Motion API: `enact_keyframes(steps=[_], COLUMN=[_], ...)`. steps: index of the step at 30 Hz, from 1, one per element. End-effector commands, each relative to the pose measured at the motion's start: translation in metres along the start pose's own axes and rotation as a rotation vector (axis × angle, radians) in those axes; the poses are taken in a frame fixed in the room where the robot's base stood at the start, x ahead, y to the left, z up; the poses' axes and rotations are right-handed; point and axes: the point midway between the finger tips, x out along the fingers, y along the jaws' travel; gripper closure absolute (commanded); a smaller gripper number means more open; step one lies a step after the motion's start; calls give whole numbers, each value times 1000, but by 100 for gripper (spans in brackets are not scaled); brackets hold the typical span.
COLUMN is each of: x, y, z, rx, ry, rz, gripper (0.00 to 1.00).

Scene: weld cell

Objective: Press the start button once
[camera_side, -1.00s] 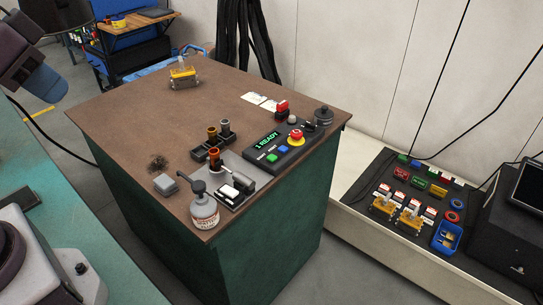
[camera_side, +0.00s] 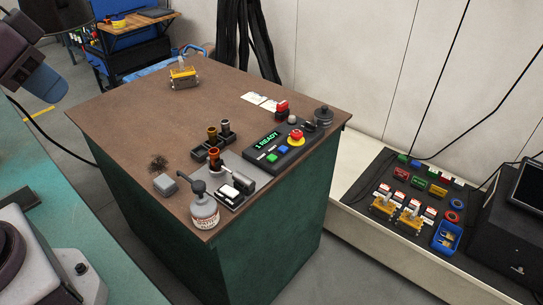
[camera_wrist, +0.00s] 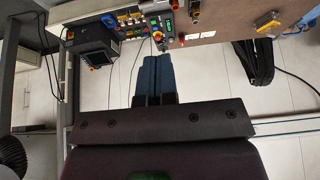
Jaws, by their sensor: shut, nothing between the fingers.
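The control box (camera_side: 290,145) stands on the right edge of the brown-topped bench. Its green screen (camera_side: 268,140) reads READY. A green button (camera_side: 272,157) and a blue button (camera_side: 284,149) sit side by side on it, with a red mushroom knob on a yellow base (camera_side: 296,137) further back. The button labels are too small to read. In the wrist view, the fingers of my gripper (camera_wrist: 153,58) are together and empty, pointing towards the bench. The box (camera_wrist: 165,30) shows beyond the fingertips, apart from them in the picture. My fingertips cannot be made out in the side view.
A yellow fixture (camera_side: 183,74) sits at the back. The bench middle is clear. A dark mat (camera_side: 385,225) with parts lies right.

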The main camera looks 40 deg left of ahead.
Motion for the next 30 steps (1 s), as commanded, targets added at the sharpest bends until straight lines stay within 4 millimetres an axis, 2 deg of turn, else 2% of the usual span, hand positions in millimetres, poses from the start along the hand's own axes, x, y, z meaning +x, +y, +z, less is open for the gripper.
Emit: enact_keyframes(steps=[5, 10, 14, 23, 30], x=[3, 23, 45, 112, 185], y=[-1, -2, -7, -28, -35], z=[1, 2, -8, -62, -111], rx=[-4, -6, 31, 221, 429], ry=[-16, -117, -210, -265, -215], rz=[-2, -9, -46, -164, -204], gripper=[100, 100, 100, 100, 100])
